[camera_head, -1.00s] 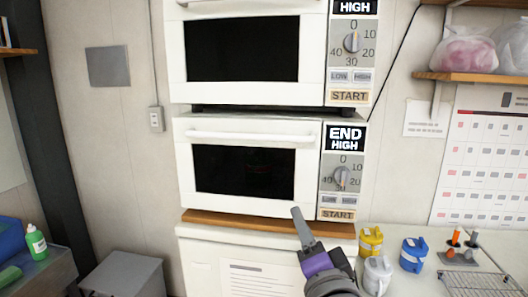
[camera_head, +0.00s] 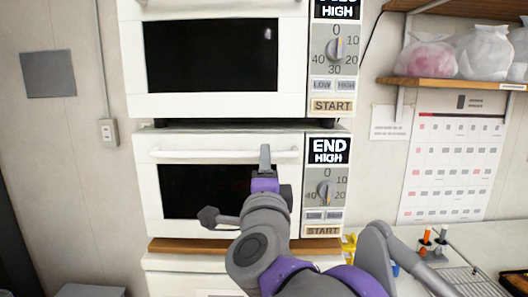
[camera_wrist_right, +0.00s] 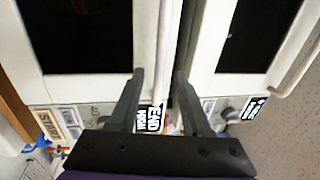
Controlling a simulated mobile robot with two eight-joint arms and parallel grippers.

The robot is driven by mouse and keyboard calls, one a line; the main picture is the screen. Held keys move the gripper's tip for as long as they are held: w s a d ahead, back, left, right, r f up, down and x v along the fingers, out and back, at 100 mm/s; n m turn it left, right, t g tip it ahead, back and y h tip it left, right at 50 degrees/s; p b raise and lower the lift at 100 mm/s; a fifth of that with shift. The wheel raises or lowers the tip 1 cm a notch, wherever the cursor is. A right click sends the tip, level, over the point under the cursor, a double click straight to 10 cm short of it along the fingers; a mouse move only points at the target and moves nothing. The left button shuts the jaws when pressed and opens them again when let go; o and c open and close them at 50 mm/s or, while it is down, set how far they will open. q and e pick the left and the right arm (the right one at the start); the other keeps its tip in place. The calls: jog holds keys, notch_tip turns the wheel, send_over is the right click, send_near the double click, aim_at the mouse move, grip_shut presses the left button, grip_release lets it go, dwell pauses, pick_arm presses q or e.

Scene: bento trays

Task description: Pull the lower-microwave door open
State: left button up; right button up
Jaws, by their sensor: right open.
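The lower microwave (camera_head: 151,195) is white with a dark window, and its door looks shut. Its display reads END HIGH. The door's white bar handle (camera_head: 200,155) runs across the top of the door. My right gripper (camera_head: 265,152) is in front of the right half of this handle. In the right wrist view my right gripper (camera_wrist_right: 160,75) is open, and the handle (camera_wrist_right: 165,45) shows between its two fingers. Whether a finger touches the bar I cannot tell. My right arm hides part of the window. My left gripper is not in view.
The upper microwave (camera_head: 134,75) stands just above, its door shut. A wooden board (camera_head: 190,246) lies under the lower microwave. To the right are a counter with a wire rack (camera_head: 470,283), a wall calendar (camera_head: 452,165) and a shelf with bags (camera_head: 450,84).

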jog(key=shift+w+r, duration=0.2)
jog(key=shift+w, duration=0.85)
jog(key=shift+w+r, duration=0.2)
jog(key=shift+w, duration=0.85)
grip_shut()
